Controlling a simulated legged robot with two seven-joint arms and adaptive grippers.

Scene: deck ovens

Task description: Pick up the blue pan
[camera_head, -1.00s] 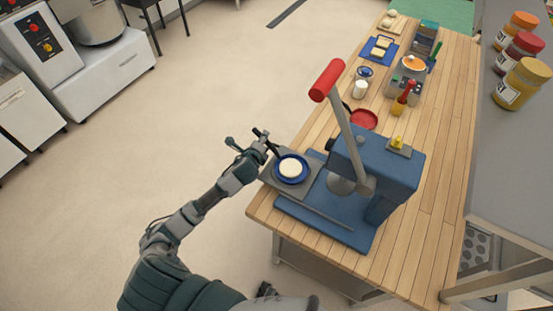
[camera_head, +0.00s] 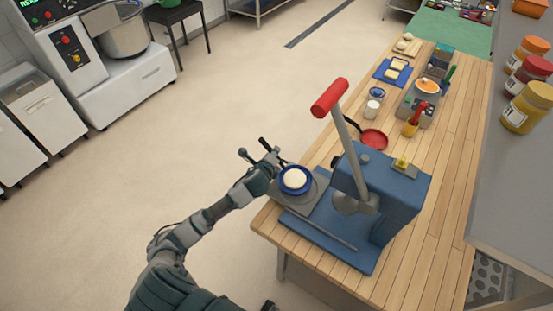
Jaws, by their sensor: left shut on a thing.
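The blue pan (camera_head: 283,188) is a small round dish with a pale round piece of dough (camera_head: 295,178) in it. It is at the grey plate (camera_head: 318,190) of the blue press, at the left edge of the wooden table. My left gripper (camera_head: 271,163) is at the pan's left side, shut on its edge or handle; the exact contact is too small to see. I cannot tell whether the pan is clear of the plate.
The blue press (camera_head: 385,190) has a long lever with a red grip (camera_head: 331,98) rising beside the pan. Jars (camera_head: 527,107) stand on the right shelf. Floor to the left is clear.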

